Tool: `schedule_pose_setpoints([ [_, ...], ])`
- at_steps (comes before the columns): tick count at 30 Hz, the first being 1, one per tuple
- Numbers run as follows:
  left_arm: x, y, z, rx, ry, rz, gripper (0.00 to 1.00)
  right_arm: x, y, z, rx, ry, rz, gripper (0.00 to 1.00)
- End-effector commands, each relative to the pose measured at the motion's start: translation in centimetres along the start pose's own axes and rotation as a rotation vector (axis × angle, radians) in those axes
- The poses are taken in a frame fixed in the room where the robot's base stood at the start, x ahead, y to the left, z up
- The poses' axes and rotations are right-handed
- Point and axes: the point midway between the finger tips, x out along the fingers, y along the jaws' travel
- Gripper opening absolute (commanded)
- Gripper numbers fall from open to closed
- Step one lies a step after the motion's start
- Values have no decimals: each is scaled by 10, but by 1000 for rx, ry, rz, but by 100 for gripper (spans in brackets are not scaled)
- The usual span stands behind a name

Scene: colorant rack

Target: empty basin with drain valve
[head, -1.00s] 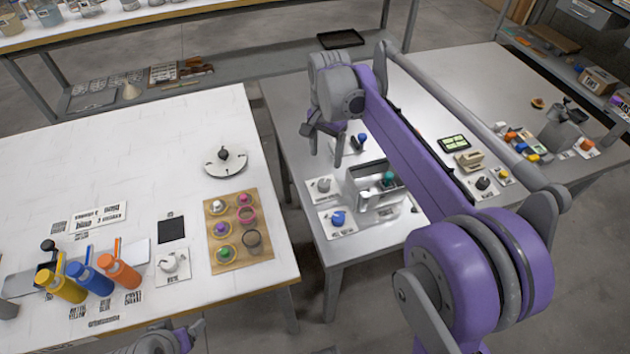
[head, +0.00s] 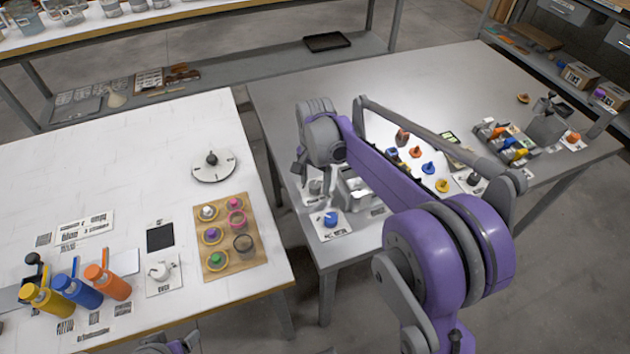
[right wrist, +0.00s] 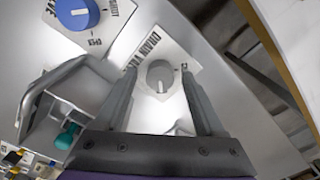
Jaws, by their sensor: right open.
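The drain valve is a round grey knob (right wrist: 160,77) with a white pointer line, on a white card lettered "DRAIN". My right gripper (right wrist: 158,70) is open, with its two fingertips on either side of the knob in the right wrist view; I cannot tell whether they touch it. In the head view my right gripper (head: 301,178) hangs at the left edge of the metal table, beside the basin. The basin (head: 352,193) is a small metal box, partly hidden by my arm. The right wrist view shows the basin (right wrist: 37,125) with a teal piece (right wrist: 67,136).
A blue knob (right wrist: 77,12) on its own card is close to the drain valve. Several coloured pieces (head: 429,168) stand behind my right arm. The white table (head: 110,150) at left holds bottles and a wooden board (head: 225,265).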

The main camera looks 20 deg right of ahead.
Motion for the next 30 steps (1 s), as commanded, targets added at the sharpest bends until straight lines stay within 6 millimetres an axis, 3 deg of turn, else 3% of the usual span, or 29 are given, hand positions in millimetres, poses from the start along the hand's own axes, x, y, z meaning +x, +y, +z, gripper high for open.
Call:
schedule_pose_setpoints([
  [2,0,0,0,0,0,0,77,0,0,0,0,0,0,72],
  [14,0,0,0,0,0,0,77,0,0,0,0,0,0,2],
  [30,-2,0,-1,0,1,0,77,-1,0,0,-112,0,0,0],
])
